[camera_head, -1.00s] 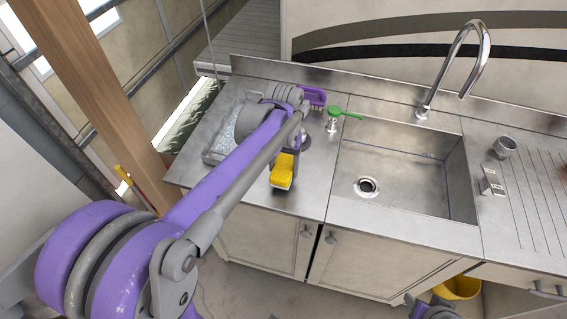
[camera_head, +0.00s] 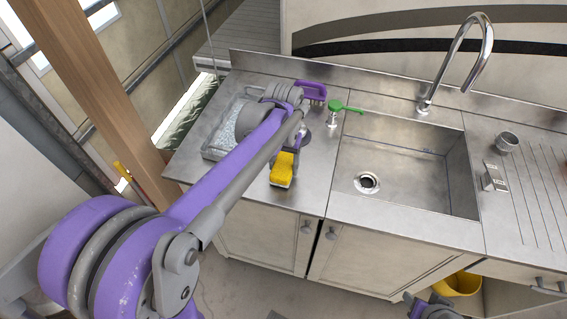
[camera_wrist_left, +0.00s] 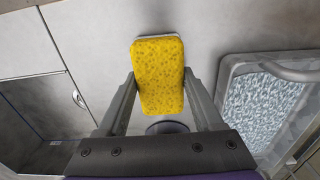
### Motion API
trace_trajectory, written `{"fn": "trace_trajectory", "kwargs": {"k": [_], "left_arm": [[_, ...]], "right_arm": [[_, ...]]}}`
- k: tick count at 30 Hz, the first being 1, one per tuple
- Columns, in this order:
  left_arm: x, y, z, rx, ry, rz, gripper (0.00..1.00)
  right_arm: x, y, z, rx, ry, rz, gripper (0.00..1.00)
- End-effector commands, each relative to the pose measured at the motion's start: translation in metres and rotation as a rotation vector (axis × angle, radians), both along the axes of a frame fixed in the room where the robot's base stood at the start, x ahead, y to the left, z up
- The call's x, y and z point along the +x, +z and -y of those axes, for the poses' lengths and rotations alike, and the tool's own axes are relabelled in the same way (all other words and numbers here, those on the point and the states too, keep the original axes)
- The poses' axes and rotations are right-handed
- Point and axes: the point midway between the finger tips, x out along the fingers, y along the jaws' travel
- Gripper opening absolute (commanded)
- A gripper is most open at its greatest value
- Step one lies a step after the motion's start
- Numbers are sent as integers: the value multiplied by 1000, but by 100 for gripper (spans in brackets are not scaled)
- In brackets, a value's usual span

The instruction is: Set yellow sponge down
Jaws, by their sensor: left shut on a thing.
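The yellow sponge (camera_head: 282,168) is at the front of the steel counter, left of the sink. In the left wrist view the sponge (camera_wrist_left: 158,75) stands out between two grey fingers, with a pale layer along its far edge. My left gripper (camera_wrist_left: 159,84) is shut on it, a finger against each side. In the head view my left gripper (camera_head: 290,150) is mostly hidden behind its arm. The sponge is at or just above the counter; I cannot tell if it touches. Part of my right arm shows at the bottom edge, its fingers unclear.
A grey tray (camera_head: 214,153) with a pale patterned inside lies left of the sponge. A purple-handled brush (camera_head: 313,91) and a green-topped dispenser (camera_head: 334,107) stand behind. The sink (camera_head: 400,165) is to the right. Bare counter (camera_head: 312,188) surrounds the sponge.

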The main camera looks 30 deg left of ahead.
Motion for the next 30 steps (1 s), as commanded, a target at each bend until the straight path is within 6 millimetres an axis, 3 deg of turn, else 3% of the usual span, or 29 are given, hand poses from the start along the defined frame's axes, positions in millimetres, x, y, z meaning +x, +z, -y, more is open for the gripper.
{"fn": "trace_trajectory", "kwargs": {"k": [16,17,21,30], "left_arm": [[0,-6,0,0,0,0,23],[0,-5,0,0,0,0,73],[0,-5,0,0,0,0,98],[0,-2,0,0,0,0,100]], "right_arm": [[-1,-4,0,0,0,-2,50],[-1,-4,0,0,0,-2,50],[-1,-3,0,0,0,-2,50],[-1,-3,0,0,0,-2,50]]}}
